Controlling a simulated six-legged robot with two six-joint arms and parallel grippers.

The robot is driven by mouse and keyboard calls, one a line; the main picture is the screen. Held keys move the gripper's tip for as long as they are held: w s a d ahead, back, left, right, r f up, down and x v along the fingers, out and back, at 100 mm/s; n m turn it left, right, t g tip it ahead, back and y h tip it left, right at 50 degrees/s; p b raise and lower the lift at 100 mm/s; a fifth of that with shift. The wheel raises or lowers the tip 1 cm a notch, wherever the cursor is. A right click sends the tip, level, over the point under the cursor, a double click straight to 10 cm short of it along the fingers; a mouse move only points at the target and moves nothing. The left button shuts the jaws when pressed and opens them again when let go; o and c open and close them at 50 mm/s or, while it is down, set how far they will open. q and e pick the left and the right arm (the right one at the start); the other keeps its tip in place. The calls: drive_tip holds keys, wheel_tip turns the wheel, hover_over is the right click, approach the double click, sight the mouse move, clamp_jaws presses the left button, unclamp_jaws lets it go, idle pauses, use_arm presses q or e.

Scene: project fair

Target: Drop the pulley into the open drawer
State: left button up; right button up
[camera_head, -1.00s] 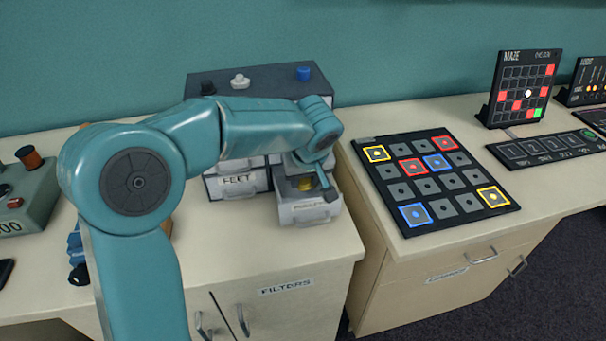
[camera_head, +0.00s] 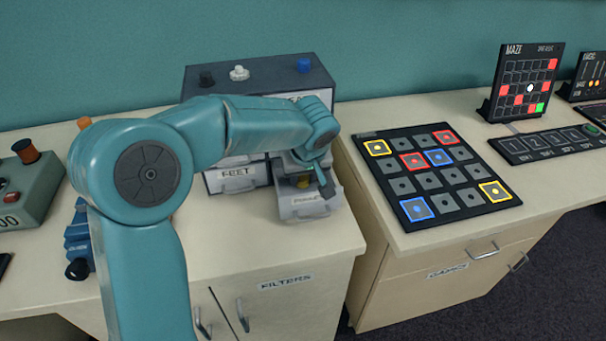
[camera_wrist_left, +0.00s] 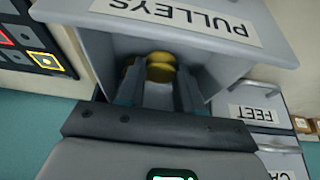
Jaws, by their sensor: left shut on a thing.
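The yellow pulley (camera_wrist_left: 160,68) shows between the fingers of my left gripper (camera_wrist_left: 158,92) in the left wrist view. The gripper is shut on it. The open grey drawer (camera_head: 303,208), labelled PULLEYS in the wrist view (camera_wrist_left: 225,62), sticks out of the cabinet. The fingers and pulley are at the drawer's opening, behind its front panel. I cannot tell whether the pulley touches the drawer floor. My right gripper is not in view.
The dark cabinet (camera_head: 262,76) has knobs on top and a closed FEET drawer (camera_head: 237,179) beside the open one. A board of coloured squares (camera_head: 432,172) lies on the right counter. A grey-green box (camera_head: 28,195) stands at left. The counter front (camera_head: 270,240) is clear.

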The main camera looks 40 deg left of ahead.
use_arm(q)
drive_tip(key=o, duration=1.1)
wheel_tip(320, 180, up, 2)
drive_tip(key=shift+d+r+p, duration=0.1)
drive_tip(key=shift+p, duration=1.1)
drive_tip(key=v, duration=1.1)
drive_tip(key=shift+s+d, duration=0.15)
drive_tip(key=shift+s, duration=0.1)
